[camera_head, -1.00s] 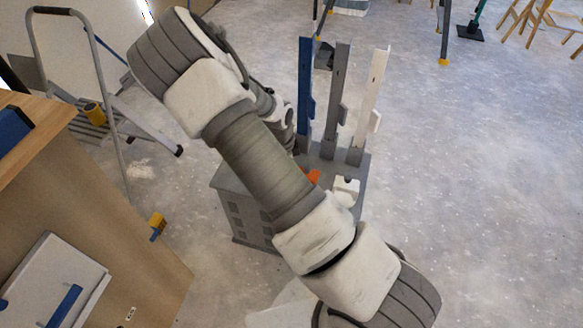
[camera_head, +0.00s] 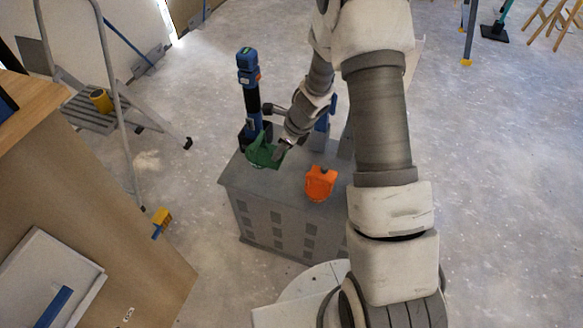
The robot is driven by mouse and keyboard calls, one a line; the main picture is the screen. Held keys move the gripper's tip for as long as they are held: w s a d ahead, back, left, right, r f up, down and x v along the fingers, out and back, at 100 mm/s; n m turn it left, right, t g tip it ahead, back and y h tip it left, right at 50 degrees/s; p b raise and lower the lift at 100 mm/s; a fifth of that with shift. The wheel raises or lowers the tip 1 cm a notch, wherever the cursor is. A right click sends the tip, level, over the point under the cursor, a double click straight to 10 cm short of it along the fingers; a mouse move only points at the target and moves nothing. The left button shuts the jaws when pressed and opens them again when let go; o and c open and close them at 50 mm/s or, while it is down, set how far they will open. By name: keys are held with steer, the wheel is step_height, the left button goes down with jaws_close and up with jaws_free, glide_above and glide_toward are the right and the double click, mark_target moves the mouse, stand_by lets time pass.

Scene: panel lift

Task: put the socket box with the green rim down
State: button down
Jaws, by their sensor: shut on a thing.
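The green socket box (camera_head: 263,153) is at the left end of the grey cabinet top (camera_head: 285,190). My gripper (camera_head: 280,150) reaches it from the right and is shut on it. The fingertips are small and partly hidden here. I cannot tell whether the box touches the cabinet top or hangs just above it. An orange box (camera_head: 320,183) stands on the cabinet top to the right, apart from the green one.
A dark upright tool with a blue head (camera_head: 249,75) stands just behind the green box. My arm hides the cabinet's right side. A stepladder (camera_head: 105,115) and a wooden bench (camera_head: 110,220) are at left. Bare floor lies right of my arm.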

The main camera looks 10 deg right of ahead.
step_height(320, 180, down, 8)
steer(key=b, duration=0.3)
steer(key=shift+f, duration=0.1)
steer(key=c, duration=0.7)
jaws_free()
